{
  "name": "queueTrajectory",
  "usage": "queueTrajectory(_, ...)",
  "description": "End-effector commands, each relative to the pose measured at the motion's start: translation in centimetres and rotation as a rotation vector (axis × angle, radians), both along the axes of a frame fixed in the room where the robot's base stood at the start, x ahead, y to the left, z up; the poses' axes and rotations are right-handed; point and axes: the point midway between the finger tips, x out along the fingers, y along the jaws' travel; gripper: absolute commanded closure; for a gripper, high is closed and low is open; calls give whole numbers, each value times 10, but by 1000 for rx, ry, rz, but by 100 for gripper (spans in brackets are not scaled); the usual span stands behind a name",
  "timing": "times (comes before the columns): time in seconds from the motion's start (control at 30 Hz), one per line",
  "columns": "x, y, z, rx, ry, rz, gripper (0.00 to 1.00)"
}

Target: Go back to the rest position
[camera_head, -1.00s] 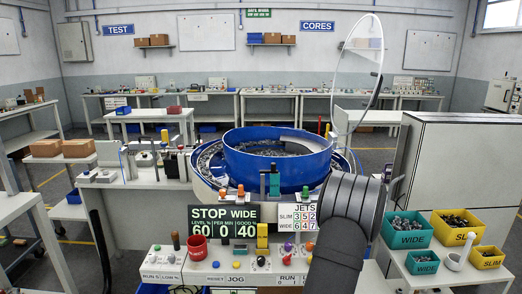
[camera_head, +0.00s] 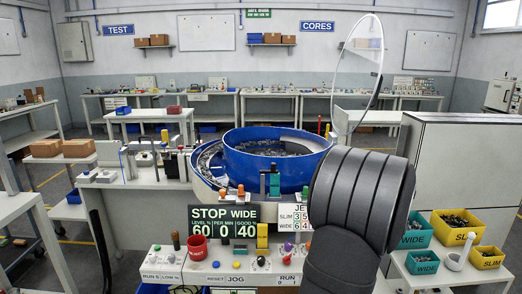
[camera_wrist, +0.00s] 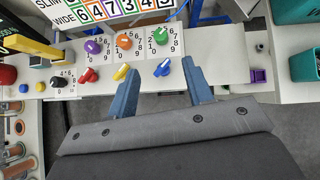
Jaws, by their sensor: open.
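My gripper (camera_wrist: 160,88) shows in the wrist view with its two blue fingers apart and nothing between them. Its fingertips are over the front edge of the white control panel (camera_wrist: 220,68), near a blue knob (camera_wrist: 163,68) and a yellow knob (camera_wrist: 121,72). I cannot tell whether they touch the panel. In the head view my dark arm rises at the right of centre and hides the gripper and part of the panel and jets board.
The blue bowl (camera_head: 240,153) stands behind the panel. Teal bins (camera_head: 422,262) and yellow bins (camera_head: 487,257) sit on a stand at the right. A clear round disc (camera_head: 345,75) stands behind my arm. A grey cabinet (camera_head: 470,180) is at the right.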

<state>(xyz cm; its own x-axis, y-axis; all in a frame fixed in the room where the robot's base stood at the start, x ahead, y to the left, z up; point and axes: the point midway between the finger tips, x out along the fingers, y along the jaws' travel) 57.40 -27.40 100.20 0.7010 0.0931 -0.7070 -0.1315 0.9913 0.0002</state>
Motion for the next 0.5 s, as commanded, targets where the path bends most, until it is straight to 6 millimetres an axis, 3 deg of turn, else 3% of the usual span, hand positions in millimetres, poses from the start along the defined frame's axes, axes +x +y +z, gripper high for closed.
queueTrajectory(0.1,-15,-3,16,-3,-2,-3,53)
queueTrajectory(0.5,-48,40,42,-203,10,197,53)
